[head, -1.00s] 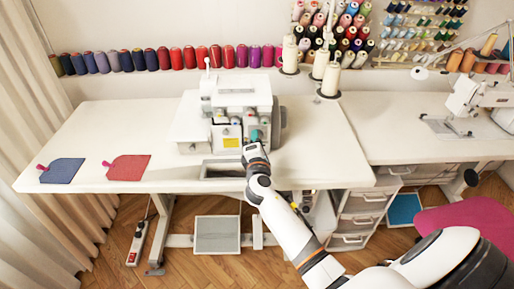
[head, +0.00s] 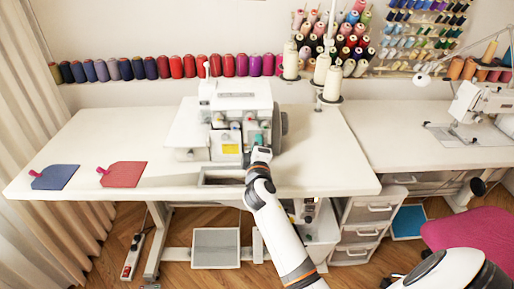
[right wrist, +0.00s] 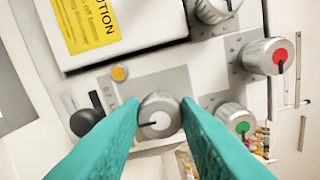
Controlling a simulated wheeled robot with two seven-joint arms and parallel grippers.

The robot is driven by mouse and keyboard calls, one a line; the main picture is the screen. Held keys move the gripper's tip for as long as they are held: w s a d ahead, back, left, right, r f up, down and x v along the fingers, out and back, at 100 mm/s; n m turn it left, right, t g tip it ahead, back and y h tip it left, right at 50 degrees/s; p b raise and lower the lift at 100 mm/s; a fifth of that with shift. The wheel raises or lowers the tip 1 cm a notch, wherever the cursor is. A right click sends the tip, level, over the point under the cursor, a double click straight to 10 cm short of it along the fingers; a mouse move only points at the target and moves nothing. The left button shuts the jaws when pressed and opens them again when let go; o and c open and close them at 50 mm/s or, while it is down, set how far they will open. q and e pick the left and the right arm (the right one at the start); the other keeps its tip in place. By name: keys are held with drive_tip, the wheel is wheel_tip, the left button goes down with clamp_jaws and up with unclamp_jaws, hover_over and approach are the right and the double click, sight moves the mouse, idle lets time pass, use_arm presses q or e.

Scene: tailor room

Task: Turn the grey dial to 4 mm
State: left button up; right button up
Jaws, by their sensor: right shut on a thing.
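The white sewing machine (head: 236,105) stands on the white table. In the right wrist view its grey dial (right wrist: 159,118) has a pale cap with a dark pointer line toward the left. My right gripper (right wrist: 160,117) has teal fingers on both sides of this dial and is shut on it. The scale around the dial is partly hidden by the fingers, and I cannot read its setting. In the head view my right gripper (head: 261,146) is at the lower right of the machine's front and hides the dial. My left gripper is not in view.
Near the held dial are a red-capped dial (right wrist: 278,56), a green-capped dial (right wrist: 236,120), a black knob (right wrist: 86,122) and a yellow caution label (right wrist: 85,22). Blue (head: 56,177) and red (head: 125,174) fabric pieces lie on the left of the table (head: 100,130).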

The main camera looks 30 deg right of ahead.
idle(0.3)
drive_tip(key=o, duration=1)
drive_tip(key=b+v, duration=0.1)
drive_tip(key=v, duration=1.1)
drive_tip(key=shift+s, duration=0.1)
drive_tip(key=shift+d, duration=0.1)
